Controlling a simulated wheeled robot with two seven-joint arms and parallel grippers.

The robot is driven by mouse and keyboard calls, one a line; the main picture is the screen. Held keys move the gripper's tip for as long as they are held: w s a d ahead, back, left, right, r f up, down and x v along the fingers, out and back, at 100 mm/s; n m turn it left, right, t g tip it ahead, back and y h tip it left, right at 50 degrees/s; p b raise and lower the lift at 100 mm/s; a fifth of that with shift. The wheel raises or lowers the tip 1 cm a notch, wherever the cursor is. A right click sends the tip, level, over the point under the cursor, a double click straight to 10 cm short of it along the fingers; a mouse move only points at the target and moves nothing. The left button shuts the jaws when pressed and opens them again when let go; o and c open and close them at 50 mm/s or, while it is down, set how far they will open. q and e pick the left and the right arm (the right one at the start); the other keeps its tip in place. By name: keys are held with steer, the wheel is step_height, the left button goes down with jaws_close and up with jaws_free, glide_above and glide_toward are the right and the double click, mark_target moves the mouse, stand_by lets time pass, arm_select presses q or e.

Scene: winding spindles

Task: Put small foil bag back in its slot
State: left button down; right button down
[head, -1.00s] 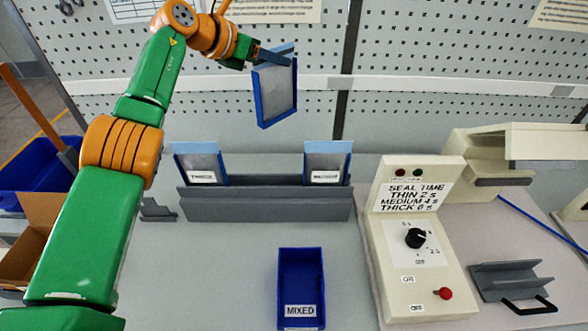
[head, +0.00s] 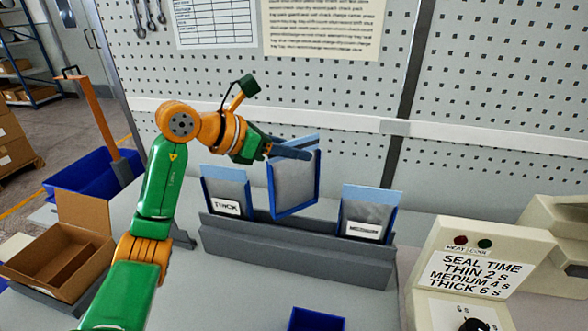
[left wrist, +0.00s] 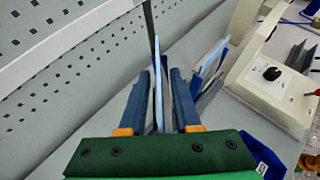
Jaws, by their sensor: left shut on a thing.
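My left gripper (head: 300,153) is shut on the top of a grey foil bag with blue edges (head: 294,184). The bag hangs slightly tilted above the middle of the grey rack (head: 295,250), between the bags labelled THICK (head: 225,189) and MEDIUM (head: 366,214). Its lower edge is close to the rack's top; I cannot tell whether it touches or enters the rack. In the left wrist view the bag (left wrist: 158,85) is edge-on between the two fingers (left wrist: 160,100). My right gripper is not in view.
A cream sealing machine (head: 470,275) stands to the right of the rack. A blue bin (head: 316,320) is in front of it. An open cardboard box (head: 65,245) is at the left. The perforated panel (head: 290,110) rises behind.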

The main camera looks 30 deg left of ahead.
mark_target(292, 168)
arm_select(q)
steer(key=f, duration=0.3)
steer(key=shift+s+a, duration=0.15)
steer(key=shift+s, duration=0.15)
steer(key=shift+w, duration=0.1)
steer(key=shift+f+b, duration=0.55)
steer(key=shift+b, duration=0.05)
steer(key=c, duration=0.6)
jaws_free()
